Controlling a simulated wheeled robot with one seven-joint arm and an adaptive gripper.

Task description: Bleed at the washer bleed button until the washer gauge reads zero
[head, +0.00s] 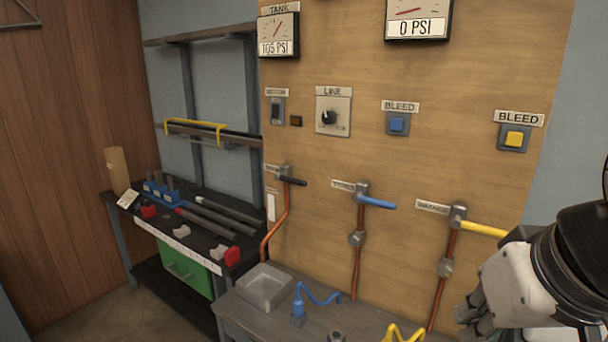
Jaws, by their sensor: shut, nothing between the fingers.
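The yellow bleed button (515,139) sits in a grey housing under a BLEED label on the wooden panel's right side. A blue bleed button (397,124) is to its left. A gauge reading 0 PSI (416,27) is at the top, its name cut off; I cannot tell whether it is the washer gauge. The washer valve (458,214) has a yellow handle pointing right, partly behind my arm. My gripper (468,313) is at lower right, shut and empty, below the yellow button and apart from it in the picture.
The tank gauge (278,36) reads 105 PSI. A line knob (329,117) and tyres valve (362,193) are on the panel. The grey bench (250,318) below holds a tray (265,287), a blue hose (298,306) and a yellow hose (403,334). A dark workbench (200,250) stands left.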

